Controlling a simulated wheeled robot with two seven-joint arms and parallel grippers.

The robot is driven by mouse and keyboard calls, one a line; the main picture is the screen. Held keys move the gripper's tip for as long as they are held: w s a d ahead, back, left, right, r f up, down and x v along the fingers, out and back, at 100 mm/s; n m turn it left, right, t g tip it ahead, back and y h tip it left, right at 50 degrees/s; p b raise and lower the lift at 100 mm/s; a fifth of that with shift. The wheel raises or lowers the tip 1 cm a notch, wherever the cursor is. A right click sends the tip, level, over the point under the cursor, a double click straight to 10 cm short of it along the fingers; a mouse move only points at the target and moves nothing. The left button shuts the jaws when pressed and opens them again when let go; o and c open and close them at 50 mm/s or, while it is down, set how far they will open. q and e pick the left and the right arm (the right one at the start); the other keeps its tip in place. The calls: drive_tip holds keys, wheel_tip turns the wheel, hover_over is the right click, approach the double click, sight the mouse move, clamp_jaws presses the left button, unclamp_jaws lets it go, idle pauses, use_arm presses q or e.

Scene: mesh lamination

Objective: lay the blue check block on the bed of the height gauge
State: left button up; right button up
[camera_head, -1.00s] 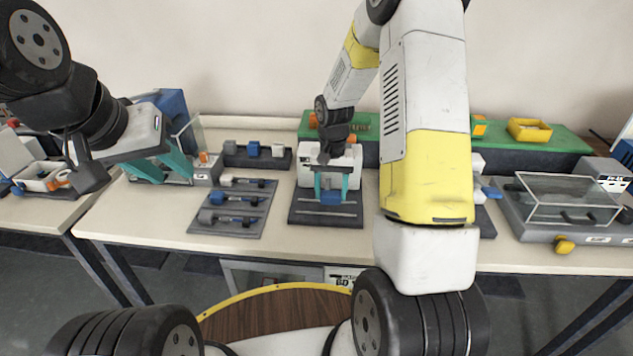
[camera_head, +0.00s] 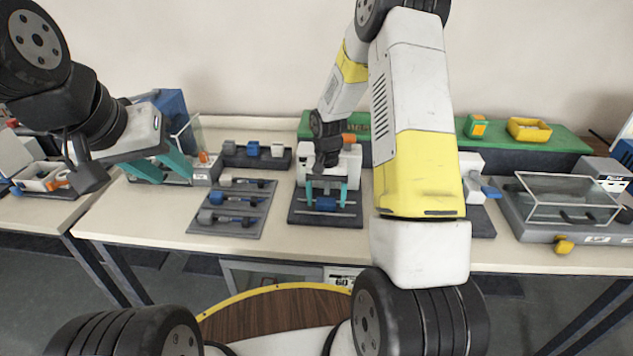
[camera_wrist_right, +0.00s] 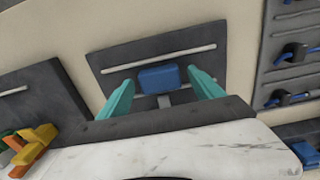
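The blue check block (camera_head: 326,203) lies on the dark bed (camera_head: 340,221) of the height gauge, near its middle; the gauge's pale body (camera_head: 350,160) stands behind. The right wrist view also shows the block (camera_wrist_right: 158,79) on the bed (camera_wrist_right: 125,52), near the pale bars. My right gripper (camera_head: 326,198) is open, its teal fingers on either side of the block. In the right wrist view (camera_wrist_right: 163,88) there is a gap between each finger and the block. My left gripper (camera_head: 164,172) is open and apart at the left, near a clear-walled device.
A grey tray (camera_head: 233,219) with blue and grey pieces lies left of the gauge. A dark rack (camera_head: 254,160) with several blocks stands behind it. A clear-covered box (camera_head: 568,200) is at the right. A yellow bin (camera_head: 528,129) sits on the green shelf.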

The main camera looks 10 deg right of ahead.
sight(326, 201)
wheel_tip(326, 201, up, 12)
drive_tip(key=r, duration=0.1)
drive_tip(key=s+r+n+t, duration=0.2)
drive_tip(key=s+r+t, duration=0.1)
drive_tip(key=s+r, duration=0.85)
drive_tip(key=s+a+r+n+t+y, duration=0.1)
drive_tip(key=s+r, duration=0.2)
drive_tip(key=s, duration=0.3)
drive_tip(key=s+a+r+t+y, duration=0.1)
drive_tip(key=s+r+t, duration=0.1)
drive_tip(key=s, duration=0.4)
drive_tip(key=shift+s+r+n, duration=0.4)
drive_tip(key=shift+r, duration=0.45)
